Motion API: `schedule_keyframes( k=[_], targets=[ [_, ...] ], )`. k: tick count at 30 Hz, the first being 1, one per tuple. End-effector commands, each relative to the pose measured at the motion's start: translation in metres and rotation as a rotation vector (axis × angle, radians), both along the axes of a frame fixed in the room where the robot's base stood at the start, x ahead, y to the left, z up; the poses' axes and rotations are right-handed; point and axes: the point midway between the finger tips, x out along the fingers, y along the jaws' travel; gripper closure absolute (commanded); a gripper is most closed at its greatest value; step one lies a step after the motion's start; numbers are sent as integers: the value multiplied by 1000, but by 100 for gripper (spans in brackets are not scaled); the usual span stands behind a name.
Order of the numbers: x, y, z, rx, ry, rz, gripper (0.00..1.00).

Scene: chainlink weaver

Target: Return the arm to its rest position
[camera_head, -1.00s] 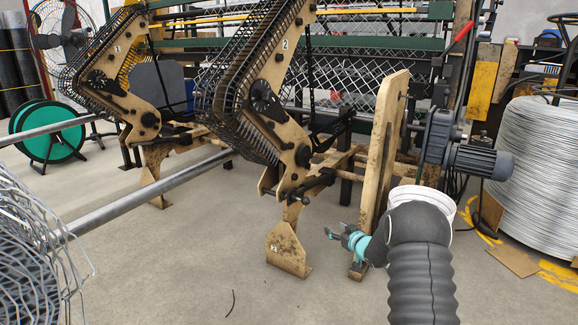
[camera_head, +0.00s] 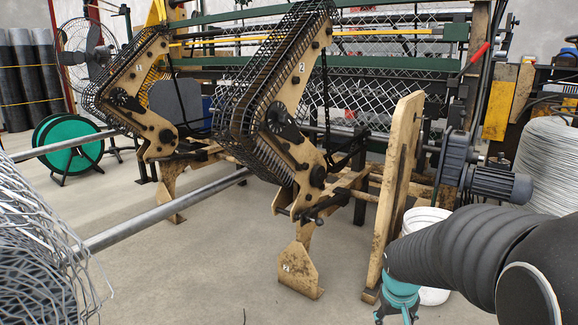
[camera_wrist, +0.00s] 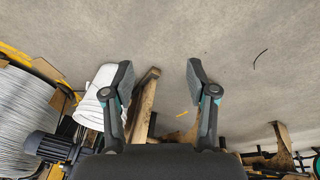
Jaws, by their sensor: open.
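My gripper (camera_wrist: 160,78) is open in the wrist view, its two dark fingers spread apart with nothing between them. Bare concrete floor shows beyond the fingertips. In the head view my arm reaches in from the lower right, and the teal wrist part hangs at the bottom edge; the fingertips are mostly cut off there. The wrist is beside a white bucket (camera_head: 427,222) and to the right of a worn tan upright plate (camera_head: 400,170). The bucket is partly hidden behind my arm.
The weaving machine (camera_head: 292,130) with its tan frames fills the middle. A grey motor (camera_head: 500,184) and a wire coil (camera_head: 545,165) stand close behind my arm. A wire mesh roll (camera_head: 35,250) lies at lower left. The floor (camera_head: 210,265) at front centre is clear.

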Motion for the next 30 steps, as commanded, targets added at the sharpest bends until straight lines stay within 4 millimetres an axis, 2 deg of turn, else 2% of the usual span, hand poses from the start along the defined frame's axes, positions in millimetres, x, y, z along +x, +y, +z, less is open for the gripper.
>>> schedule_keyframes(
  k=[1,6,12,15,21,25,30],
  targets=[
    [-19,7,14,11,8,-4,42],
    [-77,30,43,56,39,-14,42],
    [-133,54,72,105,19,-12,42],
    [-153,64,86,123,-25,-7,42],
    [-179,75,116,130,-155,25,42],
    [-186,79,135,129,-227,46,42],
    [-190,81,146,128,-269,59,42]
  ],
)
